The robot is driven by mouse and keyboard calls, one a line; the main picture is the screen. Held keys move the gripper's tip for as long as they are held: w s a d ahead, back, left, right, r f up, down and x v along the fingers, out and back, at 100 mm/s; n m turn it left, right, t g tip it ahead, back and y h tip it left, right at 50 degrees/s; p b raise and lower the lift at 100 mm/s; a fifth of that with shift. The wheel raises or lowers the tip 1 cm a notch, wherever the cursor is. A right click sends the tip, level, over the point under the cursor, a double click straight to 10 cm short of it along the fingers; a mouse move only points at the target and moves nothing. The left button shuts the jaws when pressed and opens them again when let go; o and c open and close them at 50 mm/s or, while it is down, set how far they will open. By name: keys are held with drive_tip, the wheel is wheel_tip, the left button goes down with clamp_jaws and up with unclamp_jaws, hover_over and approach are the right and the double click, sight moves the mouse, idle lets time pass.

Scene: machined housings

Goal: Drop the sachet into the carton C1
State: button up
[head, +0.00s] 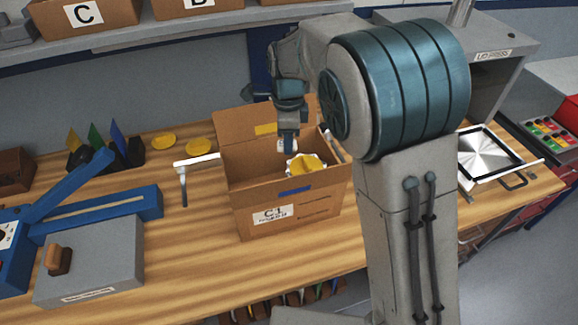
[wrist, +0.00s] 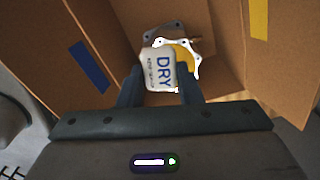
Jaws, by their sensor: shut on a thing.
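The open carton C1 (head: 266,222) stands on the wooden bench, its label facing the head camera. My gripper (head: 288,143) points down over the carton's opening. It is shut on the white sachet (wrist: 159,70), which reads DRY in the wrist view. The sachet (head: 287,146) shows only small in the head view, below the fingertips. A housing with a yellow face and a pale flange (head: 306,164) is in the carton. In the wrist view the sachet partly covers this housing (wrist: 187,56). The carton's walls (wrist: 55,50) lie around the sachet there.
A blue-armed grey device (head: 95,255) stands at the left. A framed metal plate (head: 485,155) is at the right. Boxes (head: 82,18) sit on the shelf above.

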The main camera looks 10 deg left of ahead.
drive_tip(key=shift+s+a+f+b, duration=0.1)
drive_tip(key=shift+f+b, duration=2.25)
drive_tip(key=shift+f, duration=0.75)
drive_tip(key=o, duration=1)
drive_tip(key=shift+o, duration=0.2)
drive_tip(key=shift+r, duration=0.15)
wheel_tip(320, 180, up, 14)
drive_tip(key=shift+f+b, duration=0.2)
drive_tip(key=shift+b, duration=0.25)
